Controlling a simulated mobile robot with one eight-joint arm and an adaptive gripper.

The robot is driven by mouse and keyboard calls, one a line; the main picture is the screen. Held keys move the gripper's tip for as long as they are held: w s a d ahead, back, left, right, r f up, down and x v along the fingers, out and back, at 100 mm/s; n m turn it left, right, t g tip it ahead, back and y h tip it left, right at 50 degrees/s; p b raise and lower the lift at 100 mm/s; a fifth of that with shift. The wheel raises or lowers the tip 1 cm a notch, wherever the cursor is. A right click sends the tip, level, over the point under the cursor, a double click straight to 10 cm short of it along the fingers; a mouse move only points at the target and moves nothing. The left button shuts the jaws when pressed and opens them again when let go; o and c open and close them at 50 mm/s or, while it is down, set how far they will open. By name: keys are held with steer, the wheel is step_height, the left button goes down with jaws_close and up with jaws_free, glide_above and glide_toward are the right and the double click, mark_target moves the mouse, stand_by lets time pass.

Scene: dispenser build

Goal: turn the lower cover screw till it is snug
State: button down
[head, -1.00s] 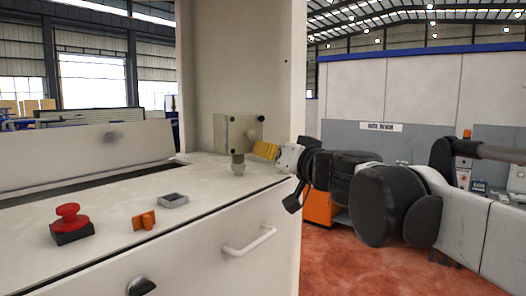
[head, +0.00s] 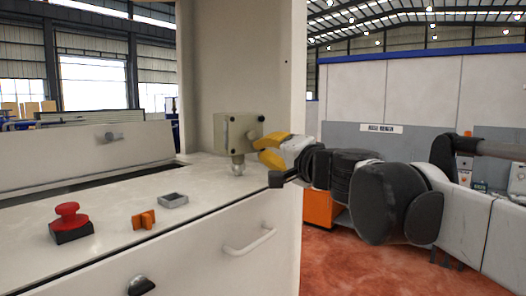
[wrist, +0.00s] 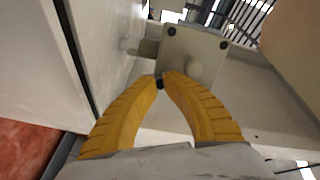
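The pale dispenser box (head: 229,132) is fixed to the upright panel above the counter, and its cover (wrist: 190,52) faces the wrist camera. Dark screws show at the cover's corners, one at upper left (wrist: 172,31) and one at upper right (wrist: 224,45). The lower cover screw (wrist: 159,85) shows as a dark spot between my fingertips. My gripper (head: 258,149) has yellow ribbed fingers that converge at the cover's lower edge. In the wrist view its tips (wrist: 164,78) nearly meet, closed around that screw. The screw's seating depth cannot be seen.
A round boss (wrist: 196,70) projects from the cover close to the fingers. A nozzle (head: 238,165) hangs below the box. On the counter are a red button (head: 68,215), an orange part (head: 144,220) and a grey square tray (head: 174,197).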

steer(key=shift+m, duration=0.6)
steer(key=shift+r, duration=0.1)
steer(key=c, duration=1.8)
jaws_free()
steer(key=shift+o, duration=0.2)
steer(key=v, duration=1.2)
